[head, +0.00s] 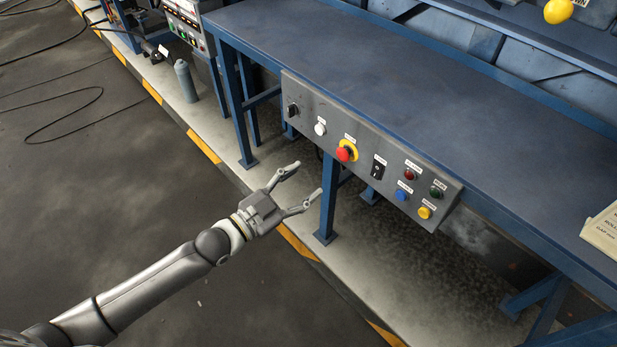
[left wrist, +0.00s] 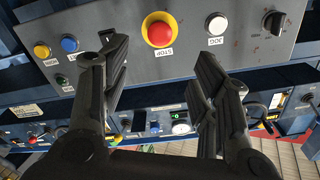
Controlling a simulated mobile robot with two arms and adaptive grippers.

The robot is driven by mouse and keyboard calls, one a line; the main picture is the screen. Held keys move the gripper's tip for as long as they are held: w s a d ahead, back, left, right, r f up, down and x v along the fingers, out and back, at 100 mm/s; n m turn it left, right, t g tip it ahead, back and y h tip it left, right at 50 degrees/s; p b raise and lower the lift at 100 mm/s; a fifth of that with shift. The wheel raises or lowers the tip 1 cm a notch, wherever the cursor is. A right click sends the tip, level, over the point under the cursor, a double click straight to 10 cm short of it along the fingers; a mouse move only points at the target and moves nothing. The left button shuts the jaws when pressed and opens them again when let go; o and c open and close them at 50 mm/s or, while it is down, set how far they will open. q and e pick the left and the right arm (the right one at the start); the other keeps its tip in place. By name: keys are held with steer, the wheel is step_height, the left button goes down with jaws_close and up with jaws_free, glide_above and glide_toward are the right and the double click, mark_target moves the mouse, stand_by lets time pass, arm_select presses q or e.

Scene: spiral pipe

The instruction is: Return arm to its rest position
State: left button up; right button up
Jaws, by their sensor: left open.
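My left gripper (head: 303,189) is open and empty in the head view, low in front of the blue bench and apart from the control panel (head: 325,148). In the left wrist view its two fingers (left wrist: 160,75) are spread, with the panel face beyond them. The red stop button (head: 343,154) on its yellow ring sits on the panel; it also shows between the fingertips in the left wrist view (left wrist: 160,32). A white button (head: 320,128), a black switch (head: 378,167), a blue button (head: 402,194) and a yellow button (head: 424,212) are on the same panel. My right gripper is not visible.
The blue bench top (head: 400,80) is clear in its middle. Bench legs (head: 328,200) stand just behind my gripper. A grey cylinder (head: 186,82) stands at the far left, and a paper box (head: 603,230) lies at the right edge. The dark floor (head: 120,190) to the left is open, with cables on it.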

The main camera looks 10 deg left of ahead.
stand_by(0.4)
arm_select(q)
steer(key=a+f+n+g+y, duration=0.1)
steer(key=a+f+n+y, duration=0.2)
steer(key=f, duration=0.5)
steer(key=a+f+n+y, duration=0.15)
steer(key=a+f, duration=0.25)
steer(key=f, duration=0.4)
steer(key=s+a+f+n+g+y, duration=0.1)
steer(key=s+a+f, duration=0.15)
steer(key=f, duration=0.25)
steer(key=s+a+f+g+y+p, duration=0.1)
steer(key=s+a+f+y, duration=0.15)
steer(key=f, duration=0.35)
steer(key=s+a+f+n+g+y, duration=0.1)
steer(key=s+f, duration=0.2)
steer(key=f, duration=0.2)
steer(key=s+a+f+n+g+y, duration=0.2)
steer(key=s+a+f+g, duration=0.15)
steer(key=s+f, duration=1.05)
steer(key=s+f+g, duration=0.1)
steer(key=s+g, duration=0.1)
steer(key=s, duration=0.8)
steer(key=s+d+f+n+g, duration=0.1)
steer(key=s+f+g, duration=0.1)
steer(key=s, duration=0.9)
steer(key=shift+s+f+g+y+p, duration=0.2)
steer(key=shift+s+g+y+p, duration=0.1)
steer(key=shift+g+p, duration=0.25)
